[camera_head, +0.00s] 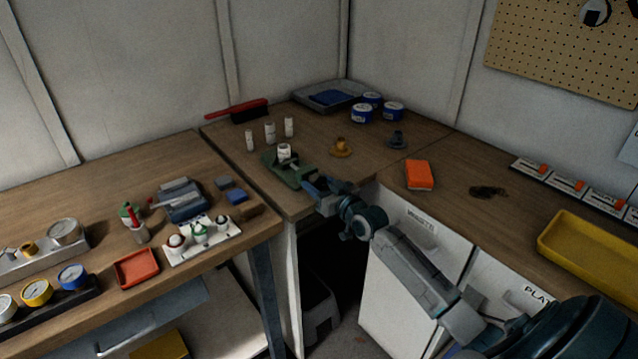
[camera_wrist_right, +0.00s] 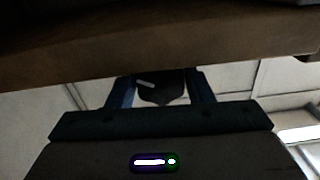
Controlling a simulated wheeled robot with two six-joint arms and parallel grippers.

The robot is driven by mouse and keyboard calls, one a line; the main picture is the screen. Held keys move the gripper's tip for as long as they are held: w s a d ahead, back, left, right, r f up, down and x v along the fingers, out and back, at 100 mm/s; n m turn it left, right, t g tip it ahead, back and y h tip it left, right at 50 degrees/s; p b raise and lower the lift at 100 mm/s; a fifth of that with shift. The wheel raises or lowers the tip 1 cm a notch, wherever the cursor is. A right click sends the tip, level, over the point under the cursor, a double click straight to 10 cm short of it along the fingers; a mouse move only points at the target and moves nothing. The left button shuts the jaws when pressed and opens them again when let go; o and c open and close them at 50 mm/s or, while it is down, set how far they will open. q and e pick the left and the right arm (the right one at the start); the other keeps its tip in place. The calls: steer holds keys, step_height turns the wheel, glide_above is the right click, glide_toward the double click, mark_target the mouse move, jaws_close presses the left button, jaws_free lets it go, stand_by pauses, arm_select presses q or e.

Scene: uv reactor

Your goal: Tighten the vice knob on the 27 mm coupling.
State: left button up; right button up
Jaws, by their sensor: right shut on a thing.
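The green vice (camera_head: 282,174) stands at the front corner of the back bench. A white coupling (camera_head: 284,151) sits upright in its jaws. My right gripper (camera_head: 312,186) is at the vice's front right side, by the bench edge. In the right wrist view my right gripper (camera_wrist_right: 162,90) has its two blue fingers on either side of the dark vice knob (camera_wrist_right: 160,88), shut on it. A small light mark shows on the knob. The fingers hide the knob in the head view. My left gripper is not in view.
Several white cylinders (camera_head: 270,132) stand behind the vice. A yellow-brown fitting (camera_head: 341,147) and an orange box (camera_head: 419,175) lie to the right. The bench edge (camera_wrist_right: 150,50) lies close above my right gripper in the wrist view. The left bench holds gauges and an orange tray (camera_head: 136,284).

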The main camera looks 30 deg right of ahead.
steer(key=o, duration=1)
steer(key=shift+s, duration=0.15)
steer(key=shift+s+d, duration=0.1)
steer(key=shift+s, duration=0.25)
steer(key=s+p, duration=0.4)
steer(key=s, duration=0.1)
steer(key=shift+s+d+r, duration=0.1)
steer(key=shift+d+r, duration=0.1)
steer(key=shift+r, duration=0.15)
steer(key=p, duration=0.8)
glide_toward(320, 183)
steer(key=shift+s+f, duration=0.2)
steer(key=shift+f, duration=0.1)
